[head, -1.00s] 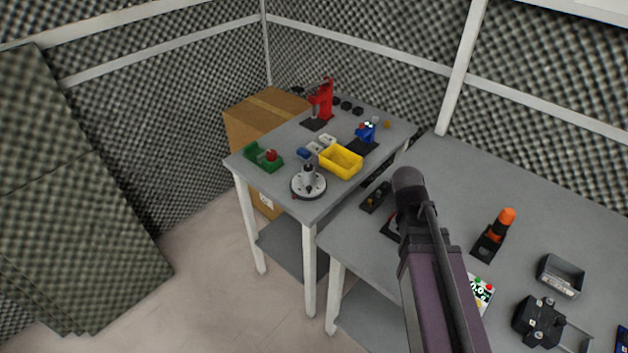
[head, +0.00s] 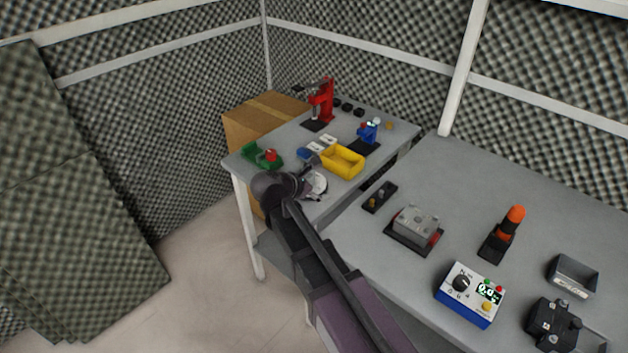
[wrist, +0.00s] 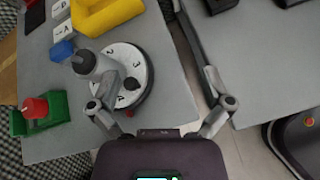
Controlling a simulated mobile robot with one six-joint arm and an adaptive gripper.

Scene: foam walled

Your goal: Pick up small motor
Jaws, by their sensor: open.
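A grey cylinder with a narrower end, which looks like the small motor (wrist: 88,63), stands on a round white numbered dial (wrist: 132,64) in the wrist view. My gripper (wrist: 160,82) is open and empty above the table edge. Its left finger overlaps the dial in the picture, close to the motor; its right finger is over the gap between the tables. The motor lies left of the space between the fingers. In the head view my gripper (head: 308,180) hides most of the dial (head: 318,186), and I cannot make out the motor clearly.
A yellow bin (head: 342,162), a green tray with a red knob (head: 262,157) and blue and white blocks surround the dial. A red press (head: 321,100) stands behind. The nearer table (head: 465,185) holds a meter (head: 470,294) and a grey block (head: 416,222).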

